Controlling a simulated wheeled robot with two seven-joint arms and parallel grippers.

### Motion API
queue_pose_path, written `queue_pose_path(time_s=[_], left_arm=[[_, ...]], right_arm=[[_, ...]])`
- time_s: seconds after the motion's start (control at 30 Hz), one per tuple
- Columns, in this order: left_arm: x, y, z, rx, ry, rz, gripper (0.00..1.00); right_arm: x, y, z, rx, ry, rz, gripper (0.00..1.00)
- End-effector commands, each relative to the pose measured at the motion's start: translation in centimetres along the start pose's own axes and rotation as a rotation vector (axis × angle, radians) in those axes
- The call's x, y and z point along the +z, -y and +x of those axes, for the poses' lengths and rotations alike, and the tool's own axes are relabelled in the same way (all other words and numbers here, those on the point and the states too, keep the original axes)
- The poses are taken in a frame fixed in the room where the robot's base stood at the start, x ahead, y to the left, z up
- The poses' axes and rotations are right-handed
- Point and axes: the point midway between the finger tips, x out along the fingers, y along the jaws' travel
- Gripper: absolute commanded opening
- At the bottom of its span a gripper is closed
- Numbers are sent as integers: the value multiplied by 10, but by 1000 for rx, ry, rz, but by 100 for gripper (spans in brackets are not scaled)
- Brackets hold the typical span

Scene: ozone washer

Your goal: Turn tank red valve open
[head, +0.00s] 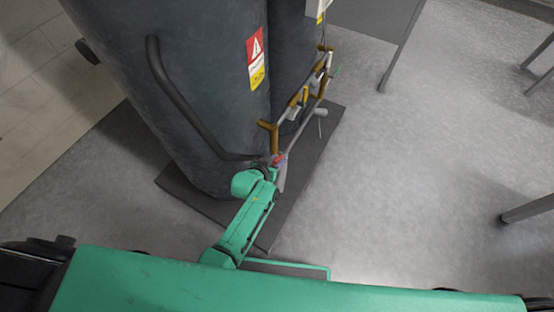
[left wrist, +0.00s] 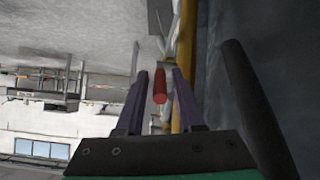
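The red valve handle (left wrist: 160,86) shows in the left wrist view between the two purple fingers of my left gripper (left wrist: 160,82). The fingers are apart, with a gap on each side of the handle. In the head view a small red part (head: 277,160) shows at the end of my green left arm, by the lower end of the brass pipework. The tank (head: 180,70) is a large dark grey cylinder, upright, with a warning label. The left fingers are mostly hidden in the head view. My right gripper is not in view.
Brass and grey pipes (head: 298,97) run along the tank's right side. A black curved handrail (head: 180,95) stands out from the tank, and shows close to the right of the gripper in the wrist view. Table legs (head: 528,208) stand at the right. The floor between is clear.

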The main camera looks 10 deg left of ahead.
Motion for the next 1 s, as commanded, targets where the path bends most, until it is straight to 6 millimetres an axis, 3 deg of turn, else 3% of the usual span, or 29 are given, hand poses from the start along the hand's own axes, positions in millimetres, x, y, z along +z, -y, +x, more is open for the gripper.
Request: queue_pose_path(time_s=[0.33,0.47,0.9,1.0], left_arm=[[-1,0,-1,0,-1,1,53],[-2,0,-13,-1,-1,0,53],[-2,-1,-123,0,1,2,53],[-1,0,-139,0,0,1,53]], right_arm=[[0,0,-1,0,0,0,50],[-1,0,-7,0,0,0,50],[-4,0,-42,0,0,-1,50],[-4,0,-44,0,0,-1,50]])
